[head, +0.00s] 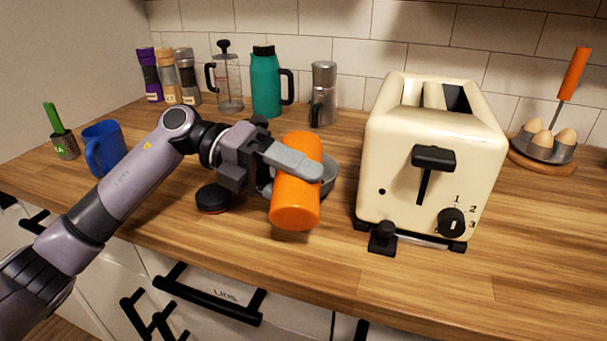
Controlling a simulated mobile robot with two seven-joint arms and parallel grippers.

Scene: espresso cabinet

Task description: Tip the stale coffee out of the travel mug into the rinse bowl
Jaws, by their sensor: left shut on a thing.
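My left gripper (292,160) is shut on the orange travel mug (296,205), one grey finger lying across its near side. The mug is held above the counter, strongly tilted, with a plain closed orange end toward me. Its mouth is not visible, nor can I see any coffee. The grey rinse bowl (330,174) stands just behind and to the right of the mug, mostly hidden by the mug and finger. I cannot tell whether the mouth is over the bowl. My right gripper is not in view.
A cream toaster (400,165) stands close right of the bowl. A black and red lid-like disc (213,198) lies below my left wrist. A blue mug (103,147) is at left. A green jug (265,85) and steel flask (323,93) stand behind. The right front counter is clear.

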